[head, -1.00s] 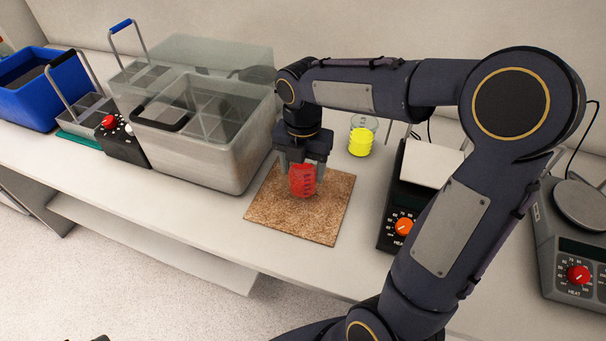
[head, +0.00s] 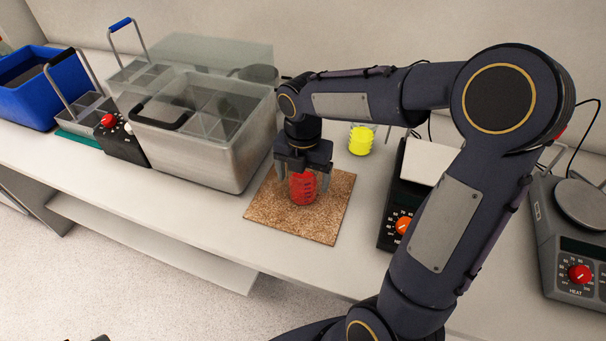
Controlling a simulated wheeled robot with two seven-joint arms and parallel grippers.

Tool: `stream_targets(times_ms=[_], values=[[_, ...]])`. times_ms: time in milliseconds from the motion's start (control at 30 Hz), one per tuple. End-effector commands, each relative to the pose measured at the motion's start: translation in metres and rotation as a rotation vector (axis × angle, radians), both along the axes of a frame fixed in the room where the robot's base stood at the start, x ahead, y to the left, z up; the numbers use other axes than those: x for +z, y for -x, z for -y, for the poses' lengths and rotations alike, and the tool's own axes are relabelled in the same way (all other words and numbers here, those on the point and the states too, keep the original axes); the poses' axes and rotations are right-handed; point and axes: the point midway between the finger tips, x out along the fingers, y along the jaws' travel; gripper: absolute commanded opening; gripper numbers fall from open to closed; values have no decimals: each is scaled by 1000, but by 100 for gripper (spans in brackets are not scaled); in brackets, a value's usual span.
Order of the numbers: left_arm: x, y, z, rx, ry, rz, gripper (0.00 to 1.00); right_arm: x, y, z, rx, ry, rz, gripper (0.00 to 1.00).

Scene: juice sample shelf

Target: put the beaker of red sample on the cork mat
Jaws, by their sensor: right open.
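The beaker of red sample (head: 303,188) stands upright on the cork mat (head: 318,226), near the mat's middle. My right gripper (head: 303,182) points down over the beaker. Its fingers are open, one on each side of the beaker. Whether a finger still touches the glass cannot be told. The gripper body hides the beaker's rim. In the head view my left gripper does not show.
A beaker of yellow sample (head: 361,140) stands behind the mat to the right. A hot plate (head: 400,222) is right of the mat, and another (head: 577,245) is at the far right. A large metal bath (head: 200,150) stands left of the mat. Bare bench lies in front.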

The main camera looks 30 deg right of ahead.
Motion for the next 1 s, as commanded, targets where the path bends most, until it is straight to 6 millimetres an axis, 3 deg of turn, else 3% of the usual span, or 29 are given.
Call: stream_targets(times_ms=[233, 700, 867, 1000], values=[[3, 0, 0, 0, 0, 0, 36, 17, -1, 0, 0, 0, 4, 83], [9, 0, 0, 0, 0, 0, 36, 109, -1, 0, 0, 0, 3, 83], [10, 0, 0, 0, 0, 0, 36, 122, 1, 0, -11, -1, 3, 83], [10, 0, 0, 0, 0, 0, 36, 125, 19, 1, -198, -30, 37, 83]])
